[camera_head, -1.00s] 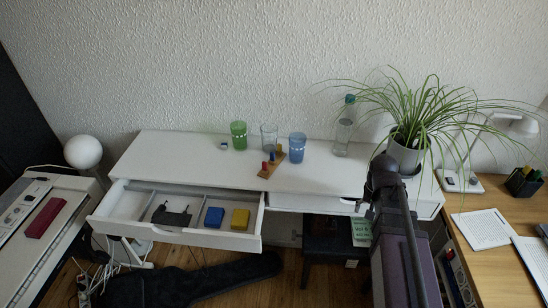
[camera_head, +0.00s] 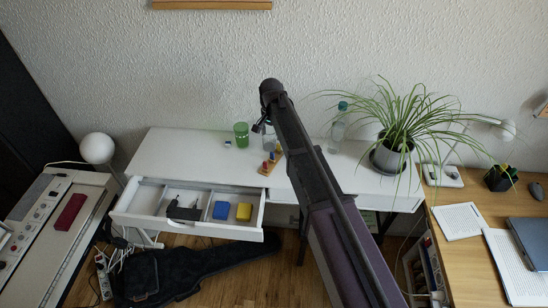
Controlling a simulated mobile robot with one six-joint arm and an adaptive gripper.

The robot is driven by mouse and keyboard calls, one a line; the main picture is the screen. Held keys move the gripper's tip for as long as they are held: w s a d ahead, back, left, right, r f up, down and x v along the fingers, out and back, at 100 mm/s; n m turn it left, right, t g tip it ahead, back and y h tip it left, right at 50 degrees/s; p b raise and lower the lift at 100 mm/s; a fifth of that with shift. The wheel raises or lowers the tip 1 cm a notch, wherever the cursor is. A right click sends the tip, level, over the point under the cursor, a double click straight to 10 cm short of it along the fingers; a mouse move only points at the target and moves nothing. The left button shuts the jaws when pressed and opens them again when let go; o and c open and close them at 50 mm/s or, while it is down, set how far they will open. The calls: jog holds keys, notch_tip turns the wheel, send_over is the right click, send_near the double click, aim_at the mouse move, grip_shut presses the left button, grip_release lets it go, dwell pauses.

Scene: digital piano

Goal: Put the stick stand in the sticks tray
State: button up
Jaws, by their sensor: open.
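A small wooden stand with coloured sticks (camera_head: 265,168), which looks like the stick stand, sits on the white desk. Its right part is close to my arm in the picture. The open drawer (camera_head: 130,212) at the desk's left front is split by dividers into compartments; which one is the sticks tray I cannot tell. It holds a black object (camera_head: 184,211), a blue block (camera_head: 221,210) and a yellow block (camera_head: 243,211). My gripper (camera_head: 260,127) is open, mostly hidden behind the arm's end, and appears above the desk's back, near the clear glass.
A green glass (camera_head: 241,134), a clear glass (camera_head: 269,141) and a bottle (camera_head: 337,133) stand along the desk's back. A potted plant (camera_head: 393,155) is at the right end. The desk's left top is clear. A black instrument case (camera_head: 190,268) lies on the floor.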

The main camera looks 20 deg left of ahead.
aim_at(272, 159)
jog(key=shift+a, duration=0.2)
dwell(0.3)
notch_tip(272, 159, down, 8)
jog(key=b, duration=0.8)
jog(key=shift+f+b, duration=0.25)
jog(key=shift+b, duration=0.1)
jog(key=f+b, duration=0.3)
jog(key=shift+w+d+f, duration=0.2)
jog(key=shift+w, duration=0.1)
jog(key=shift+f+b, duration=0.9)
jog(key=shift+b, duration=0.2)
jog(key=shift+c, duration=0.2)
grip_shut()
